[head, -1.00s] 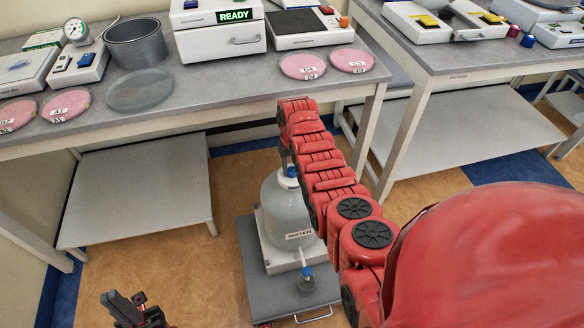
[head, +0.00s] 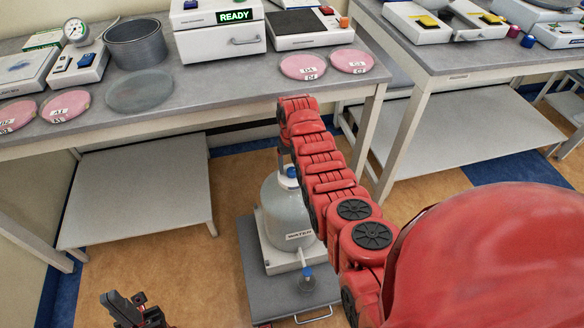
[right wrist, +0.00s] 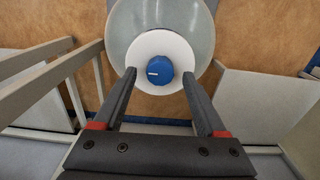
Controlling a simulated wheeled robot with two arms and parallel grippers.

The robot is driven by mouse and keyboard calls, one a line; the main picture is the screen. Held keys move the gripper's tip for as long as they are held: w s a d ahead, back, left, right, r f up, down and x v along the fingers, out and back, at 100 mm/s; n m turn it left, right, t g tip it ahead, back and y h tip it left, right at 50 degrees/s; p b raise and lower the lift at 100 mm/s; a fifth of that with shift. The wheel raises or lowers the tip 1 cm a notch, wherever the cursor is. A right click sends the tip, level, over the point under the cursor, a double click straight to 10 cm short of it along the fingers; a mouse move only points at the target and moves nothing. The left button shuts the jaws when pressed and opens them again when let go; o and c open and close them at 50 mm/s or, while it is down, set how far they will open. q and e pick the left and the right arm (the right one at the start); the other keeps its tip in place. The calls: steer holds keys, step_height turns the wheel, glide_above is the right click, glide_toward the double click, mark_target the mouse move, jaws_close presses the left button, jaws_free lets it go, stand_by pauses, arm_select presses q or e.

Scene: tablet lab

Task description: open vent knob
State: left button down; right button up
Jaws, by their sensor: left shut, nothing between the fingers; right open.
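The water bottle (head: 287,214) is a clear, rounded jug with a WATER label. It stands upright on a low grey cart. The blue vent knob (head: 291,172) is on its top. In the right wrist view the knob (right wrist: 160,70) is round and blue with a short white mark, set in a white cap (right wrist: 137,52). My right gripper (right wrist: 159,74) is open, pointing down over the bottle, with a finger on each side of the knob and a visible gap to both. My left gripper (head: 124,300) is shut and empty at the bottom left, away from the bottle.
The cart (head: 262,284) stands on the floor before a lab bench (head: 215,92) with pink dishes, a pot and instruments. A second bench (head: 455,72) is at the right. Bench legs and a low shelf (head: 140,190) flank the cart. A blue-handled spigot (head: 307,272) is low on the bottle.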

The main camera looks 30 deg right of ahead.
step_height(320, 180, up, 8)
steer(key=shift+f, duration=0.25)
step_height(320, 180, up, 8)
steer(key=p, duration=0.5)
glide_above(292, 170)
steer(key=shift+s+r+p, duration=0.1)
steer(key=shift+r+p, duration=0.35)
steer(key=shift+p, duration=0.15)
